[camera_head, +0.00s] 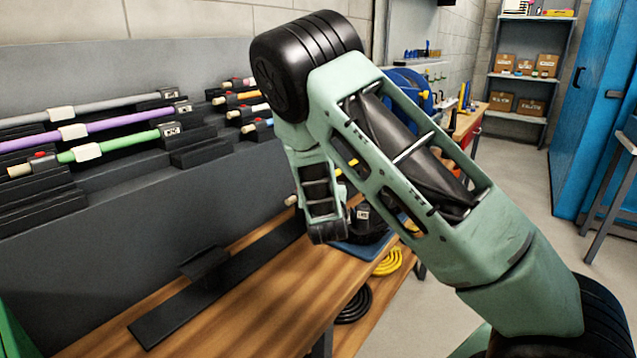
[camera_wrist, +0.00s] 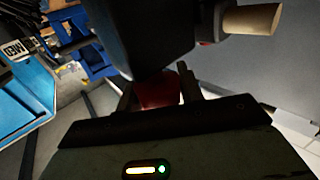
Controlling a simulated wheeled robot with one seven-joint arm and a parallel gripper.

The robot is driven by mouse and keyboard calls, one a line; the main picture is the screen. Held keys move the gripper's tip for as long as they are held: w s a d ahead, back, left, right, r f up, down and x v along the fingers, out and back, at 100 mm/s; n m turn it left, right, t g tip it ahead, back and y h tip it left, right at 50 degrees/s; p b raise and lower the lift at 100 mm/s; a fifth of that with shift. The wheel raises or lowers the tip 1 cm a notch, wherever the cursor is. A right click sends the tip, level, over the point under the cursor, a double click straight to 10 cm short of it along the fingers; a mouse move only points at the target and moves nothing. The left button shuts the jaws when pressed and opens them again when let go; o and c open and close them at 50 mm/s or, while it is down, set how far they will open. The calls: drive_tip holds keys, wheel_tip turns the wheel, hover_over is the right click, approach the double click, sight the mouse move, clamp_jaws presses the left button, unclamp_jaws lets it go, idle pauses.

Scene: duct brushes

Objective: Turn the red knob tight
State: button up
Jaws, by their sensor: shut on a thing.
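The red knob (camera_wrist: 160,92) shows in the wrist view as a dark red piece between my gripper's two fingers. My gripper (camera_wrist: 157,82) is shut on it, with one finger at each side. A large dark block (camera_wrist: 145,35) hides the far part of the knob and the fingertips. A pale wooden rod end (camera_wrist: 252,20) sticks out at the upper right, with a bit of red at its base. In the head view my arm hides the gripper and the knob; only a small wooden end shows left of the arm.
Poles in grey, purple (camera_head: 40,142) and green (camera_head: 120,145) lie in black holders on the grey wall panel. A wooden bench (camera_head: 265,290) carries a long black strip (camera_head: 215,292). A blue bin (camera_wrist: 22,115) labelled MED shows in the wrist view. Yellow hose (camera_head: 388,262) lies beyond the bench.

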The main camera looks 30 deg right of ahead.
drive_tip(key=m+g+h, duration=0.2)
drive_tip(key=m+h, duration=0.1)
drive_tip(key=shift+s+d+g+h, duration=0.1)
drive_tip(key=shift+g+h, duration=0.3)
drive_tip(key=m+g+h, duration=0.1)
drive_tip(key=g, duration=0.1)
drive_tip(key=m+g+h, duration=0.1)
drive_tip(key=m+g, duration=0.1)
drive_tip(key=m+g+h, duration=0.1)
drive_tip(key=g, duration=0.1)
drive_tip(key=shift+s+d+m+h, duration=0.25)
drive_tip(key=shift+s+m+h, duration=0.05)
drive_tip(key=shift+h, duration=0.1)
drive_tip(key=m+g, duration=0.1)
drive_tip(key=g, duration=0.1)
drive_tip(key=m+g+h, duration=0.1)
drive_tip(key=m+g, duration=0.1)
drive_tip(key=g, duration=0.1)
drive_tip(key=m+g, duration=0.1)
drive_tip(key=g, duration=0.1)
drive_tip(key=shift+s+m, duration=0.4)
drive_tip(key=shift+s+m+g, duration=0.15)
drive_tip(key=shift+m+g, duration=0.55)
drive_tip(key=shift+g, duration=0.9)
drive_tip(key=shift+r, duration=0.1)
drive_tip(key=o, duration=1)
drive_tip(key=shift+t, duration=0.4)
